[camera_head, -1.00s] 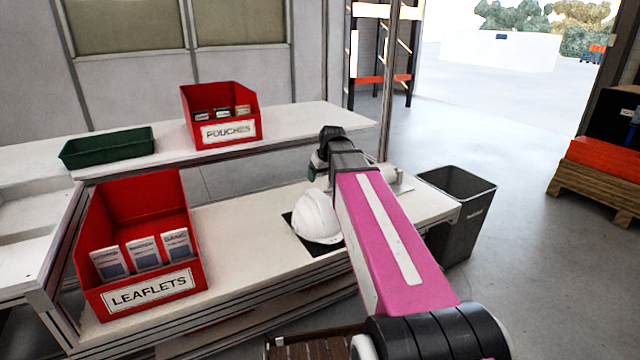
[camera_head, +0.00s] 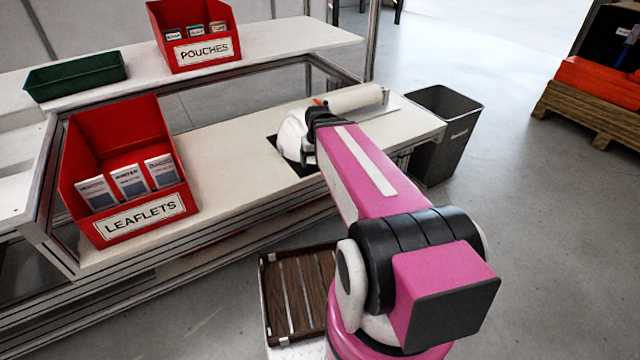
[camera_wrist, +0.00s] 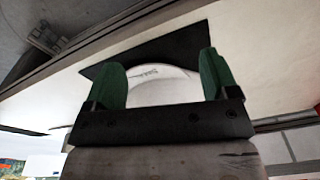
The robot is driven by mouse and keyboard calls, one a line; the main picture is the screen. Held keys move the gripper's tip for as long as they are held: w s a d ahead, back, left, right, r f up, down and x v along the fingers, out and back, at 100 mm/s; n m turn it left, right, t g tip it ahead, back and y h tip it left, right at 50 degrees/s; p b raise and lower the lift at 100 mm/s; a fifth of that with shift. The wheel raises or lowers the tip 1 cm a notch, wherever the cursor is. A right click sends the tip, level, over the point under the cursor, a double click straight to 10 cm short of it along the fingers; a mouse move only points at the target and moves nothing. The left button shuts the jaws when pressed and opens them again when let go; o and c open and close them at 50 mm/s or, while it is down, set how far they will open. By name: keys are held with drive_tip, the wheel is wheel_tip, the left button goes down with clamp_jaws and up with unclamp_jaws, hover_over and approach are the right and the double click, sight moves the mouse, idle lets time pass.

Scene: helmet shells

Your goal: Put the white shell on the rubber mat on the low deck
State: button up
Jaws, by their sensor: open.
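The white shell (camera_head: 293,136), a hard-hat form, sits on the dark rubber mat (camera_head: 308,170) on the low deck (camera_head: 228,182). My wrist covers its right part in the head view. In the wrist view, the white shell (camera_wrist: 163,90) lies between the two green fingers of my gripper (camera_wrist: 162,72), with the dark mat (camera_wrist: 150,50) around and beyond it. My gripper is open, with one finger on each side of the shell. I cannot tell whether the fingers touch it. The fingertips are hidden in the head view.
A red LEAFLETS bin (camera_head: 125,180) stands left on the deck. A white roll (camera_head: 358,100) lies behind my wrist. A red POUCHES bin (camera_head: 195,40) and green tray (camera_head: 75,77) stand on the upper shelf. A grey waste bin (camera_head: 440,135) is right. Bare deck lies left of the mat.

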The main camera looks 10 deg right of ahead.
drive_tip(key=s+f+m+g, duration=0.1)
drive_tip(key=s+f, duration=0.5)
drive_tip(key=s, duration=0.1)
